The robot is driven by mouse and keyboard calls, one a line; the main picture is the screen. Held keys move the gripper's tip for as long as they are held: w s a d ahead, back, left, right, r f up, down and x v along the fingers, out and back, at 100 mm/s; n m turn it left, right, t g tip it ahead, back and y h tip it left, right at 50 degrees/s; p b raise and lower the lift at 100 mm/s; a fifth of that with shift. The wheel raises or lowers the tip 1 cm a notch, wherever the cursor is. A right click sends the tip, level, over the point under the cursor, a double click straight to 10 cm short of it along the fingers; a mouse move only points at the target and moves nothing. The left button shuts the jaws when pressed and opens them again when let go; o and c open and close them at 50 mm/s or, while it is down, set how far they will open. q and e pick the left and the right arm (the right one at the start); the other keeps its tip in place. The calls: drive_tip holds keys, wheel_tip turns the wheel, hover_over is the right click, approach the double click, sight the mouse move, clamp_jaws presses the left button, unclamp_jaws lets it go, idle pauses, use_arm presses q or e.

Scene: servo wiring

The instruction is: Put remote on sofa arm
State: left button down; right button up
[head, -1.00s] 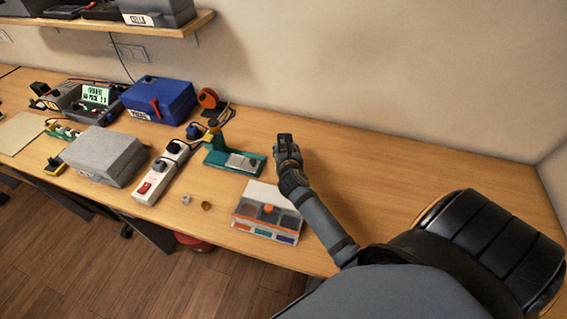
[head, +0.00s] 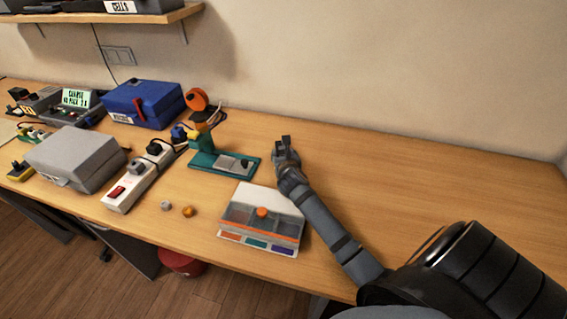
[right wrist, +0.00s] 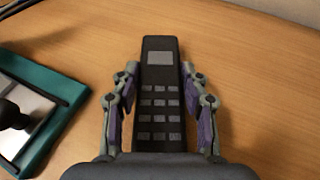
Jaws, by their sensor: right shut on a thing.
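A dark remote-like handset (right wrist: 160,95) with a grey screen and several grey keys shows in the right wrist view. It lies between the two fingers of my right gripper (right wrist: 160,108), which is shut on its sides. In the head view my right gripper (head: 284,146) is over the wooden bench, right of the teal stand, and the handset is hard to make out there. No sofa or sofa arm shows. My left gripper is not in view.
A teal stand (head: 203,162), a clear-lidded organiser box (head: 240,232), a white power strip (head: 120,198), a grey case (head: 75,150) and a blue case (head: 150,98) stand on the bench. Bare bench (head: 430,195) lies to the right. A shelf (head: 110,17) hangs above left.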

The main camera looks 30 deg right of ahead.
drive_tip(key=shift+r, duration=0.1)
drive_tip(key=o, duration=1.2)
